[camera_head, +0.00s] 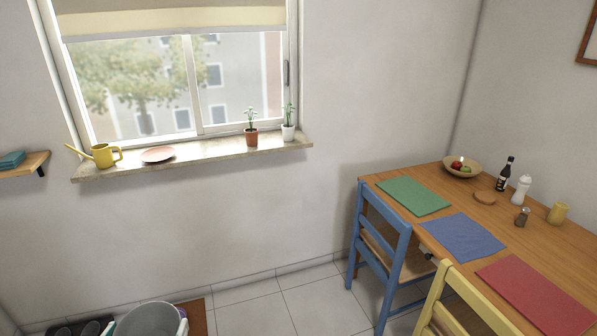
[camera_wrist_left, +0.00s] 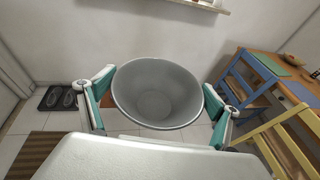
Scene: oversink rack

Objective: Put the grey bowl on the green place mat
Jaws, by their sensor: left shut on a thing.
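The grey bowl (camera_head: 150,319) shows at the bottom left of the head view, cut off by the lower edge. In the left wrist view the bowl (camera_wrist_left: 157,92) is upright and looks empty. My left gripper (camera_wrist_left: 158,104) is shut on the bowl, with one finger on each side of it. The green place mat (camera_head: 413,196) lies flat and bare on the wooden table at the right, well away from the bowl. Part of the mat also shows in the left wrist view (camera_wrist_left: 268,63). My right gripper is not in view.
A blue chair (camera_head: 385,250) and a yellow chair (camera_head: 468,306) stand at the table (camera_head: 377,177). A blue mat (camera_head: 463,237) and a red mat (camera_head: 537,295) lie beside the green one. A fruit bowl (camera_head: 461,168) and a dark bottle (camera_head: 504,176) stand behind.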

